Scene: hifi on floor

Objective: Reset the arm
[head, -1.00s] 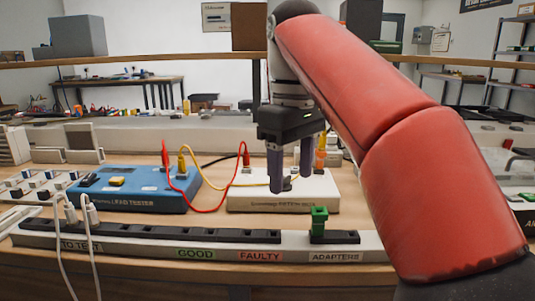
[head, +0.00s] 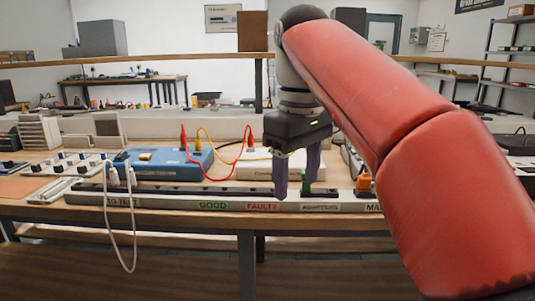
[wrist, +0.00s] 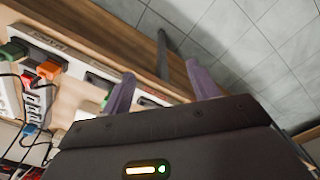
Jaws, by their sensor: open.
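My gripper (head: 296,178) hangs from my red arm at the right of the head view, pointing down in front of the bench. Its two purple-grey fingers are apart with nothing between them. In the wrist view, the fingers (wrist: 160,85) also stand apart, with the bench edge and tiled floor beyond them. In the head view, the fingers overlap the labelled strip (head: 150,198) near its FAULTY and ADAPTERS labels. A green adapter (head: 306,175) shows partly hidden by the fingers.
A blue lead tester (head: 175,168) and a white box (head: 255,165) with red and yellow leads stand behind the strip. White cables (head: 131,235) hang over the bench front. An orange piece (head: 363,183) sits right of the gripper. Floor in front is clear.

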